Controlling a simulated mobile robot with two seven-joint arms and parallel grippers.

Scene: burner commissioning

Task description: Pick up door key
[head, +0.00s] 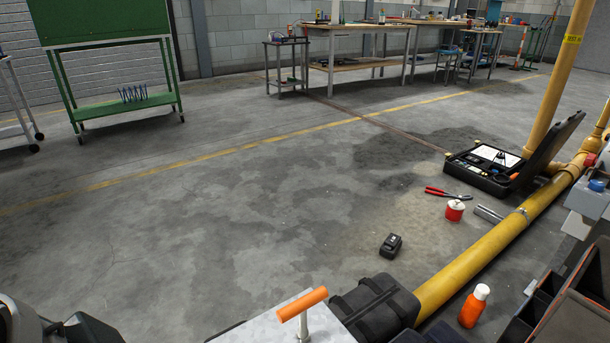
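I cannot make out a thing that is surely the door key. A T-shaped tool with an orange crossbar and a pale metal shaft (302,304) stands up at the bottom middle of the head view, in front of a light grey metal surface (262,325). Neither gripper's fingers show. Rounded white and dark parts at the bottom left edge may be my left arm.
A yellow pipe (470,262) runs along the right. Near it are an open black case (478,182), red-handled pliers (446,193), a red tin (454,211), a black device (391,246), a black bag (376,304) and an orange bottle (473,308). The middle floor is clear.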

